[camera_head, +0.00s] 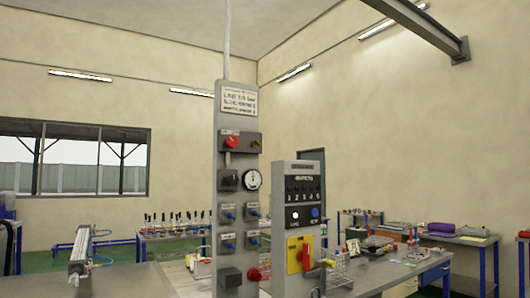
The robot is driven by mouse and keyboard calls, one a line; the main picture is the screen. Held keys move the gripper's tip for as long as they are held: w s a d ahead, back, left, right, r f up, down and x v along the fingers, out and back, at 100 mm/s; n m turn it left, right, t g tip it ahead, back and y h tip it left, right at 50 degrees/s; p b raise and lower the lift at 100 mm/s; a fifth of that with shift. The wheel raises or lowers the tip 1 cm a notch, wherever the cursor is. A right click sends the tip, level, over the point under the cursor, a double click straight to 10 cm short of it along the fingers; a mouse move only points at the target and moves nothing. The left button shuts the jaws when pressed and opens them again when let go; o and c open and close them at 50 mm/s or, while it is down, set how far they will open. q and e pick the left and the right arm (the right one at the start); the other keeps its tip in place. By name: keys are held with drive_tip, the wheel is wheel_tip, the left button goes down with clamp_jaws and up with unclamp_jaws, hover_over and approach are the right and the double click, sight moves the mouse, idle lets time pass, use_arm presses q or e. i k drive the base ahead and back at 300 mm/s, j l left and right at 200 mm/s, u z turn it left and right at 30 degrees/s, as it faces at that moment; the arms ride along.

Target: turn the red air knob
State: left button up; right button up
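A tall grey panel (226,115) stands in the middle of the view. A round red knob (232,142) sits on a dark box near its top. A second round red knob (254,274) sticks out low on its right side. A red handle (305,258) sits on a yellow plate (293,245) on the shorter grey panel to the right. I cannot tell from the labels which of these is the air knob. Neither of my grippers shows clearly.
A round gauge (252,180) and several blue knobs (228,217) are on the tall panel. A metal cylinder (79,248) stands at the left. Grey workbench tops (125,282) spread at the front. Benches with small items stand behind.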

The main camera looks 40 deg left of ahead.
sight(232, 141)
drive_tip(key=i+l+u, duration=0.1)
drive_tip(key=i+u, duration=0.35)
drive_tip(key=i+l+u, duration=0.25)
drive_tip(key=i+u, duration=0.25)
drive_tip(key=i+l+u, duration=0.25)
drive_tip(key=u, duration=0.2)
drive_tip(key=i+l+u, duration=0.25)
drive_tip(key=l+u, duration=0.25)
drive_tip(key=l, duration=0.15)
